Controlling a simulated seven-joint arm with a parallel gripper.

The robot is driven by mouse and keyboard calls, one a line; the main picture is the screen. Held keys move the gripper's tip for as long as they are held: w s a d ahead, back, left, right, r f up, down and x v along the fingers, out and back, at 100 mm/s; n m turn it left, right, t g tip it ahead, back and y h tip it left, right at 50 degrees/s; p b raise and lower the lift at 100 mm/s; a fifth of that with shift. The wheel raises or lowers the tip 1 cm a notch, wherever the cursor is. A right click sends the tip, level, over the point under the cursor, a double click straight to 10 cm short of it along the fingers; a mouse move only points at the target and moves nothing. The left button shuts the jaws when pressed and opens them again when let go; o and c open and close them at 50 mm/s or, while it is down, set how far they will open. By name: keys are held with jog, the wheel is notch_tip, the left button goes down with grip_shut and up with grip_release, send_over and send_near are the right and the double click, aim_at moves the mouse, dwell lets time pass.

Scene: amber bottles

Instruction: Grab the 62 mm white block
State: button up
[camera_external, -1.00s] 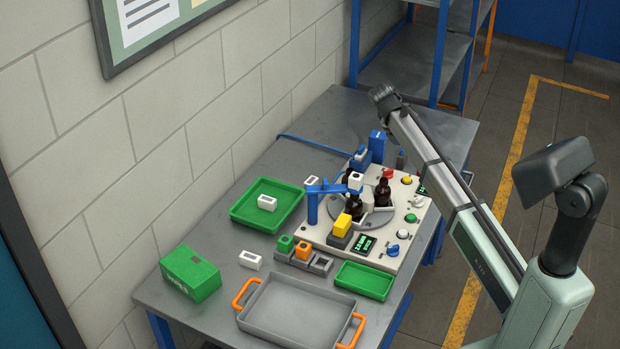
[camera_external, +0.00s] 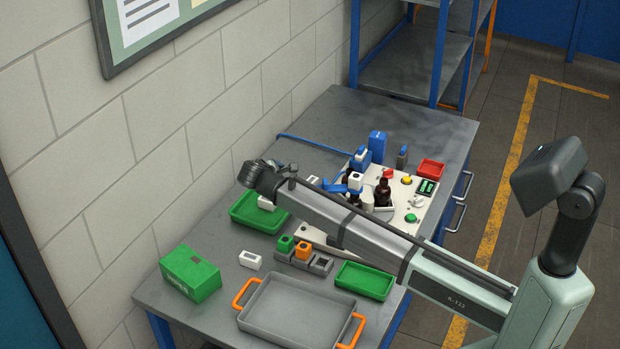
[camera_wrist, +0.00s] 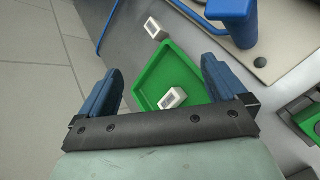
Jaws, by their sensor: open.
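A white block (camera_external: 266,203) with a dark recess sits in the green tray (camera_external: 245,216); it also shows in the wrist view (camera_wrist: 172,97). A second white block (camera_external: 250,260) lies on the table, nearer the camera. A third white block (camera_external: 312,180) is partly hidden behind my arm; a block on the table beyond the tray shows in the wrist view (camera_wrist: 155,28). I cannot tell which block is 62 mm. My gripper (camera_wrist: 160,66) is open and empty, its blue fingers spread above the tray, with the tray block between them in the picture, nearer the right finger.
A blue post and arm (camera_wrist: 236,15) stand at the machine panel (camera_external: 405,200), beside the tray. Amber bottles (camera_external: 383,192) stand on the panel. A green box (camera_external: 190,274), a grey orange-handled tray (camera_external: 295,312) and a small green tray (camera_external: 365,280) are nearer the camera.

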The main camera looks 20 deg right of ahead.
jog(key=s+a+f+n+t, duration=0.25)
jog(key=s+a+n, duration=0.25)
jog(key=s+a, duration=0.65)
jog(key=n+t, duration=0.1)
jog(key=n, duration=0.5)
send_near(250, 256)
jog(key=shift+y, duration=0.4)
jog(key=w+d, duration=0.1)
jog(key=w+d+f, duration=0.1)
jog(key=d, duration=0.1)
jog(key=shift+w+f, duration=0.2)
jog(key=shift+w, duration=0.05)
jog(key=shift+a+x, duration=0.1)
jog(key=shift+x, duration=1.2)
jog(key=shift+a+x, duration=0.15)
jog(key=shift+x, duration=1.15)
jog(key=shift+w+f, duration=0.1)
jog(key=shift+f, duration=0.05)
jog(key=shift+c, duration=0.4)
jog(key=c, duration=1.1)
